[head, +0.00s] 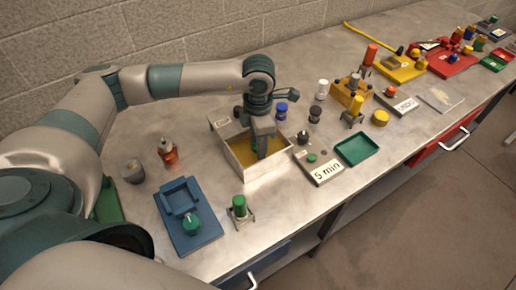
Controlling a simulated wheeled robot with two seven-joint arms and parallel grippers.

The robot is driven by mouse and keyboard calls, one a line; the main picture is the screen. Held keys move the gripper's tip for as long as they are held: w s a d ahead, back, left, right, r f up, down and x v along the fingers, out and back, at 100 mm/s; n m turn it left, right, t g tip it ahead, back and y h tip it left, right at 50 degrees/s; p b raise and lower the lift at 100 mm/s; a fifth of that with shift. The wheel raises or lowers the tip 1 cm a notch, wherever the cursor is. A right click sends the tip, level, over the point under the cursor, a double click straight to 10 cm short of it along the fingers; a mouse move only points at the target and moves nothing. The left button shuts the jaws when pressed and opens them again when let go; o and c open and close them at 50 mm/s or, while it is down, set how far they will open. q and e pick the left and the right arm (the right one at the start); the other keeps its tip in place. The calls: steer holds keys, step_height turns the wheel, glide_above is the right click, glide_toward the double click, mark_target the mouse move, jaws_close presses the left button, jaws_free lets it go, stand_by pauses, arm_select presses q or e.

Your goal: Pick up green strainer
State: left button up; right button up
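Several green things could be the strainer, and I cannot tell which one it is. A green knobbed piece (190,223) sits on the blue tray (196,244) at front left. A green cylinder (239,205) stands upright on a small metal stand near the bench's front edge. A small green disc (311,157) lies on the "5 min" board (326,173). My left gripper (262,152) points down inside a white-walled bin (267,182) with a yellowish bottom. Its fingertips look low in the bin; whether it holds anything is hidden. My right gripper is not in view.
A green tray (357,149) lies right of the board. A bottle of reddish liquid (168,152) and a grey knob (133,171) stand left of the bin. Blue (281,111) and dark pieces stand behind it. Yellow and red trays fill the far right. A brick wall runs behind.

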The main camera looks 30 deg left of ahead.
arm_select(q)
steer(key=c, duration=0.9)
steer(key=shift+o, duration=0.2)
steer(key=shift+r, duration=0.15)
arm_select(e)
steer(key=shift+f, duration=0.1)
